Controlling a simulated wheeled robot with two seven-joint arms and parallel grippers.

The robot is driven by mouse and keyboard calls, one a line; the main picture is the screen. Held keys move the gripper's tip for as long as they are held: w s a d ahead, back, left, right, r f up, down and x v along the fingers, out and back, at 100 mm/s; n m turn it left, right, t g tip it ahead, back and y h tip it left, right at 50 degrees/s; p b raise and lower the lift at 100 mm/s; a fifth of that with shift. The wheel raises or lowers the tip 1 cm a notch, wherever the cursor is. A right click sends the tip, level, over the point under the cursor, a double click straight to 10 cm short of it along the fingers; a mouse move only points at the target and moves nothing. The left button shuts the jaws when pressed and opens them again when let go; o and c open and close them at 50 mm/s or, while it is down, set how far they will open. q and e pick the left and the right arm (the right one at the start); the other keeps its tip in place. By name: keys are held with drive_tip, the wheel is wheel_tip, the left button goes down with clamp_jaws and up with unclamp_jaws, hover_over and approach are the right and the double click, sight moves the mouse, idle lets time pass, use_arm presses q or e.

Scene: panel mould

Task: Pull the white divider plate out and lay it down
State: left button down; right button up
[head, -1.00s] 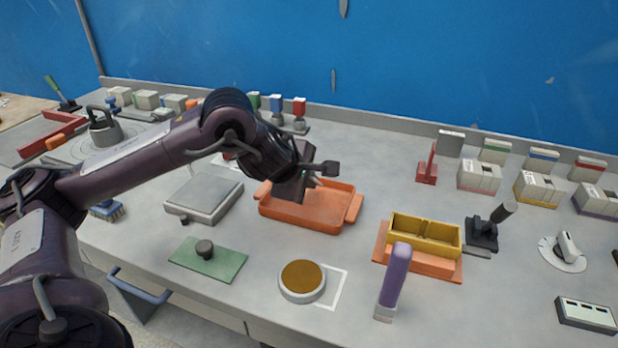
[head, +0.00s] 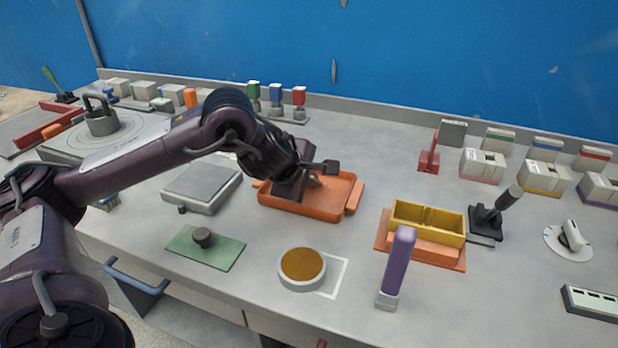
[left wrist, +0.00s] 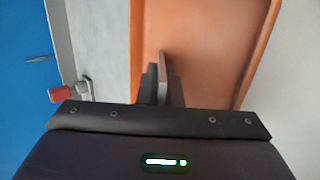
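My left gripper (head: 312,182) is low over the orange tray (head: 352,188), pointing down into it. In the left wrist view its two dark fingers (left wrist: 163,85) are close together around a thin pale-grey piece (left wrist: 165,66). This looks like the white divider plate seen edge-on, with its far end over the orange tray floor (left wrist: 205,45). I cannot tell whether it touches the floor. The yellow two-compartment mould (head: 428,218) stands on an orange base to the right of the tray. My right gripper is not in view.
A purple-handled tool (head: 397,262) stands in front of the mould. A round dish with a brown top (head: 302,266), a green plate with a knob (head: 220,250) and a grey scale (head: 202,183) surround the tray. The bench between tray and mould is clear.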

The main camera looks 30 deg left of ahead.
use_arm(q)
drive_tip(key=c, duration=1.5)
unclamp_jaws()
drive_tip(key=shift+c, duration=0.2)
